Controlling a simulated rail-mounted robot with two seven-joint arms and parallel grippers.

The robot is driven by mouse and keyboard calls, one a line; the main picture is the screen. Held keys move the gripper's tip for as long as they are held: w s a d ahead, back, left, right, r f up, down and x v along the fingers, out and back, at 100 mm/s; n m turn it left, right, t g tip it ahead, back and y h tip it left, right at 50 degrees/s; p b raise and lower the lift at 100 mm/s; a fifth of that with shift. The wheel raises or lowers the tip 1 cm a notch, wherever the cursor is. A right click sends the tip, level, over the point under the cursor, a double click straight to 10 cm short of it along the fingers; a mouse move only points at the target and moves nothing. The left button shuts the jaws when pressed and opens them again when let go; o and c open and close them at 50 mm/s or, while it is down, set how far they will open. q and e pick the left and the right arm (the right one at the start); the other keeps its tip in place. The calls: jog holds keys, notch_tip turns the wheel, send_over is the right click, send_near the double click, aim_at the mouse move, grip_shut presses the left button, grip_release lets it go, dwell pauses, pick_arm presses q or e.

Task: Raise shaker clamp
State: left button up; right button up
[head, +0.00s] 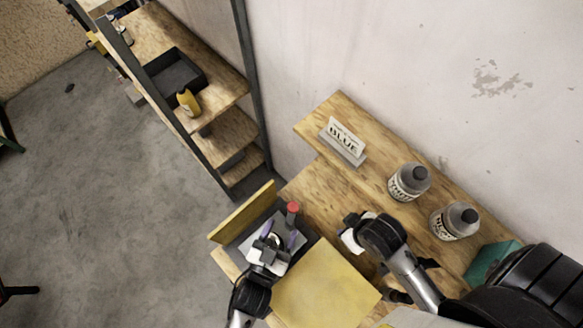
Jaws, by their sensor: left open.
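The shaker (310,240) stands on the wooden bench, a dark grey machine with a light plate in its middle, a red knob (293,207) at its back and yellow panels on two sides. My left gripper (277,236) is open over the light plate, its purple-tipped fingers apart. The gripper and its wrist cover much of the middle of the shaker, so I cannot make out the clamp clearly or tell whether the fingers touch it. My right gripper (350,240) is to the right of the shaker, partly hidden by its own wrist; its fingers are not clear.
A green box (491,262) is at the right. A shelf rack (218,90) holds a black bin (174,72) and yellow bottle (188,101).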

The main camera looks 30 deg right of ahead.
aim_at(291, 212)
pick_arm(q)
jog(key=x, duration=0.1)
jog(key=p+x, duration=0.1)
jog(key=x, duration=0.3)
jog(key=shift+w+d+r+p, duration=0.1)
jog(key=shift+d+r+p, duration=0.15)
jog(key=shift+p, duration=0.15)
jog(key=shift+x, duration=0.85)
jog(key=shift+f, duration=0.15)
jog(key=shift+c, duration=0.3)
grip_shut()
jog(key=shift+s+a+n+t+h+b, duration=0.2)
jog(key=shift+a+t+h+b, duration=0.15)
jog(key=shift+a+b, duration=0.3)
jog(key=shift+s+a+n+t+h+b, duration=0.1)
jog(key=shift+a+n+t+h+b, duration=0.15)
jog(key=shift+a+b, duration=0.4)
jog(key=shift+s+a+n+t+h+b, duration=0.15)
jog(key=shift+a+t+h+b, duration=0.25)
jog(key=shift+a+b, duration=0.25)
